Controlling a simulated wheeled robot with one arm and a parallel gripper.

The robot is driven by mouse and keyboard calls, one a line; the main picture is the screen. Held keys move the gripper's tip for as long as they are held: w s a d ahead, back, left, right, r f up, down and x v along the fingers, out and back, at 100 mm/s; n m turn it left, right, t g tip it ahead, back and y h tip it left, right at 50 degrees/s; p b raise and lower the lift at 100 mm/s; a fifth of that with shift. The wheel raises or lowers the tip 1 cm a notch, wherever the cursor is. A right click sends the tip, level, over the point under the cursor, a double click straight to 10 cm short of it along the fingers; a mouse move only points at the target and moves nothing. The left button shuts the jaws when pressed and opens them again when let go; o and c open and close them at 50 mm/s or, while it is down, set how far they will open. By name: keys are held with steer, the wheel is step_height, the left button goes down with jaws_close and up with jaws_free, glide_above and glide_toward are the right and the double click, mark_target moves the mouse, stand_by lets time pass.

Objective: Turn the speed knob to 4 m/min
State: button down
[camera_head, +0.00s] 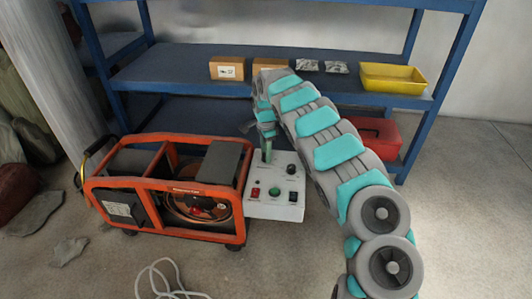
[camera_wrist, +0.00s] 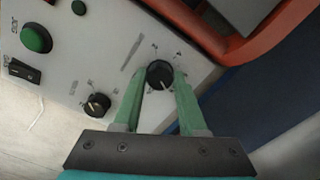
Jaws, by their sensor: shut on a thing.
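My gripper (camera_head: 267,155) reaches down onto the far left part of a white control panel (camera_head: 262,211). In the wrist view its green fingers (camera_wrist: 160,82) are shut on a black round knob (camera_wrist: 159,73), one finger on each side. The knob has a ring of small marks on the panel. A second black knob (camera_wrist: 97,105) with a white pointer line is apart from the fingers; it also shows in the head view (camera_head: 291,169). The lettering is too small to read, so I cannot tell the speed value or which label is the speed one.
An orange-framed machine (camera_head: 190,233) adjoins the panel. A blue shelf (camera_head: 180,72) with boxes and a yellow tray (camera_head: 393,78) stands behind. A white cable lies in front.

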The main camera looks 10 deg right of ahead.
steer(key=shift+a+n, duration=0.1)
steer(key=shift+n, duration=0.2)
steer(key=n, duration=0.3)
steer(key=shift+n, duration=0.4)
steer(key=n, duration=0.6)
steer(key=shift+b, duration=0.4)
steer(key=n, duration=0.5)
steer(key=shift+n, duration=0.3)
steer(key=n, duration=0.5)
steer(key=shift+n, duration=0.3)
steer(key=shift+c, duration=2.4)
jaws_free()
